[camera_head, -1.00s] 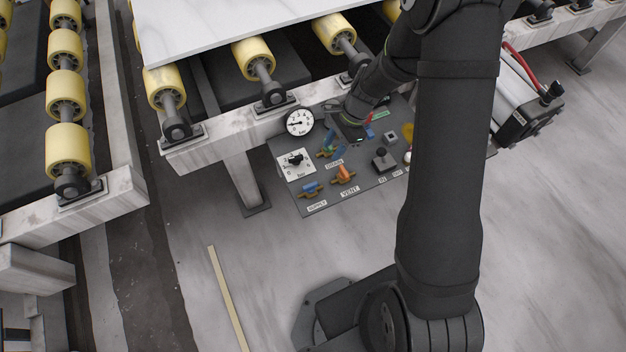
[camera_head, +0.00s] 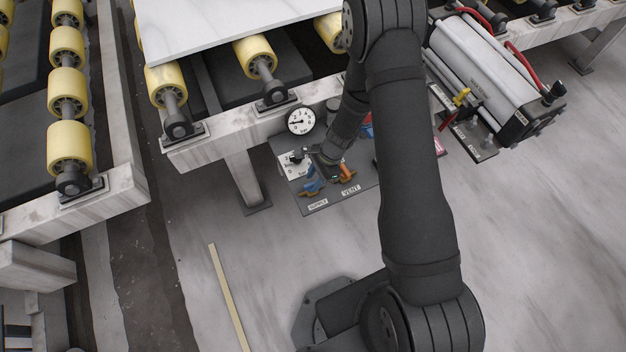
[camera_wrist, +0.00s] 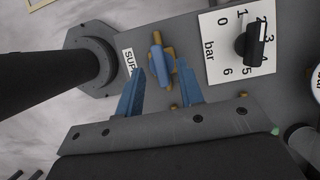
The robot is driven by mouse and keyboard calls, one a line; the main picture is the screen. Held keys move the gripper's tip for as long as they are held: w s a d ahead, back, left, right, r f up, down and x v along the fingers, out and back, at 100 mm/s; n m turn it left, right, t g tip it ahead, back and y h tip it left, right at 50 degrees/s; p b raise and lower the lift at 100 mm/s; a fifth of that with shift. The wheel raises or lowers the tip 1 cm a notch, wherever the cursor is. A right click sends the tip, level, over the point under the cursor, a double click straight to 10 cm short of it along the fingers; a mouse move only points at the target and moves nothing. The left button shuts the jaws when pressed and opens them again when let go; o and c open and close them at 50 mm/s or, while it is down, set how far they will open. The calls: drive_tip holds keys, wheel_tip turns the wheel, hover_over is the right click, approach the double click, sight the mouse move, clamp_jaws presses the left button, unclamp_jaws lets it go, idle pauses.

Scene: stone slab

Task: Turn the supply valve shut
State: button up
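The supply valve has a blue handle on a brass body and sits beside the partly hidden "SUP..." label in the wrist view (camera_wrist: 158,57). In the head view the valve (camera_head: 312,189) is above the SUPPLY label, partly covered by my gripper (camera_head: 314,176). In the wrist view my gripper (camera_wrist: 160,68) is open, its two blue fingers apart with the valve handle between and just beyond their tips. I cannot see either finger touching the handle.
The orange vent valve (camera_head: 348,189) stands close on the right. A selector dial (camera_wrist: 247,44) marked bar and a round gauge (camera_head: 300,121) are near. The panel (camera_head: 330,205) lies below the roller conveyor's frame.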

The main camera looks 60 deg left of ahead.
drive_tip(key=shift+x, duration=0.8)
clamp_jaws()
